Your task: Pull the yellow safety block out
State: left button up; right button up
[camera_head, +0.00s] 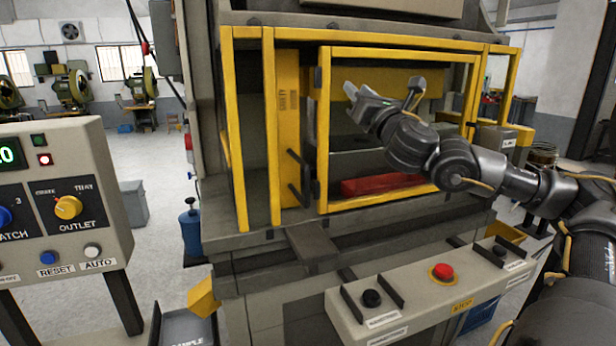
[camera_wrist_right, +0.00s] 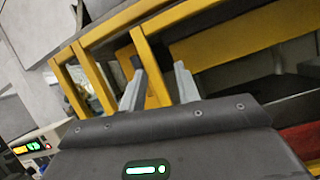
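The yellow safety block (camera_head: 289,115) stands upright in the press opening, behind the yellow guard posts, with dark lettering on its face. Its lower part is partly hidden by a dark handle. My right gripper (camera_head: 352,98) is in front of the framed guard door, to the right of the block and apart from it. In the right wrist view its two grey fingers (camera_wrist_right: 159,82) are spread with nothing held between them. A yellow upright shows behind the fingers there; I cannot tell whether it is the block or the door frame. My left gripper is not in view.
The yellow guard door frame (camera_head: 323,130) and posts (camera_head: 270,130) stand around the opening. A red block (camera_head: 380,185) lies inside the press. A control bar with a red button (camera_head: 442,271) is in front. A control panel (camera_head: 55,195) stands at left.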

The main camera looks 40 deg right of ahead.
jog(key=shift+s+a+r, duration=0.15)
jog(key=shift+a, duration=0.15)
jog(key=shift+d, duration=0.2)
grip_shut()
jog(key=shift+a, duration=0.15)
dwell(0.8)
grip_release()
